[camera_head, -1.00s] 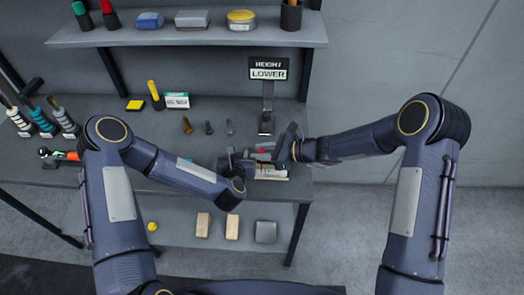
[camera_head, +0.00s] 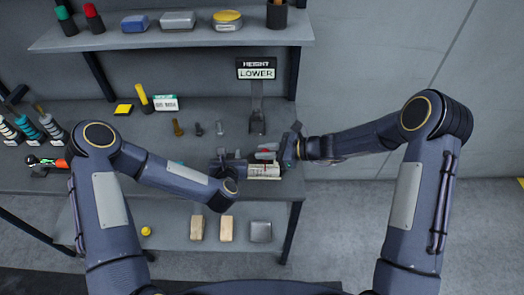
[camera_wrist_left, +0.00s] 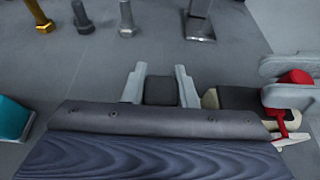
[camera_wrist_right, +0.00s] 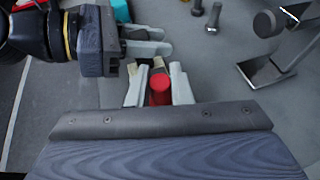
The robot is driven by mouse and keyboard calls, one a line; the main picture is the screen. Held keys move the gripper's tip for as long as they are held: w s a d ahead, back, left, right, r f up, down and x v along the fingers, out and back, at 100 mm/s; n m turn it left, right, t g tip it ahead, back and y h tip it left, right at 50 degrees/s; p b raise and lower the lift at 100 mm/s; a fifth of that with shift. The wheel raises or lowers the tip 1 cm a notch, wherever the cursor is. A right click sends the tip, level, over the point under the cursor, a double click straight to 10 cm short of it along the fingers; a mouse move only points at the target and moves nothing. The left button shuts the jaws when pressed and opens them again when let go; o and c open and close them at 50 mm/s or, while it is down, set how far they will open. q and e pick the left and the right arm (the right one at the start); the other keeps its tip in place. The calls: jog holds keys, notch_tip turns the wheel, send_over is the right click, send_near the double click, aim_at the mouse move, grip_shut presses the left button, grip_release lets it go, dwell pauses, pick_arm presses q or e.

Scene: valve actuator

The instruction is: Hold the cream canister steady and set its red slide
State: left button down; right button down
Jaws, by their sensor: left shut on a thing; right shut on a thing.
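The cream canister (camera_head: 264,171) lies near the table's front right edge, largely hidden by my grippers. A cream part of it shows in the left wrist view (camera_wrist_left: 211,98). My left gripper (camera_wrist_left: 160,80) is shut on a dark block (camera_wrist_left: 162,92) at the canister's left; I cannot tell whether the block belongs to the canister. The red slide (camera_head: 266,156) has a round red knob (camera_wrist_left: 296,77) on a thin red stem. My right gripper (camera_wrist_right: 156,75) has its fingers on both sides of this red knob (camera_wrist_right: 160,92) and is shut on it. The grippers are close together.
A stand with a sign (camera_head: 256,70) reading "HEIGHT LOWER" stands just behind the canister. Several bolts (camera_head: 198,129) stand behind my left gripper. A yellow marker and a small box (camera_head: 165,103) are further back left. A shelf (camera_head: 170,40) overhangs the table's back.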

pick_arm(q)
jog(key=shift+s+a+f, duration=0.1)
jog(key=shift+a+f, duration=0.1)
jog(key=shift+f, duration=0.1)
pick_arm(e)
jog(key=c, duration=1.6)
grip_release()
jog(key=shift+w+d, duration=0.1)
jog(key=shift+d, duration=0.1)
pick_arm(q)
jog(key=shift+a, duration=0.1)
pick_arm(e)
jog(key=v, duration=1.2)
jog(key=shift+r, duration=0.1)
pick_arm(q)
jog(key=c, duration=1.6)
grip_release()
jog(key=o, duration=0.5)
jog(key=shift+w, duration=0.2)
jog(key=shift+r, duration=0.2)
jog(key=shift+s, duration=0.15)
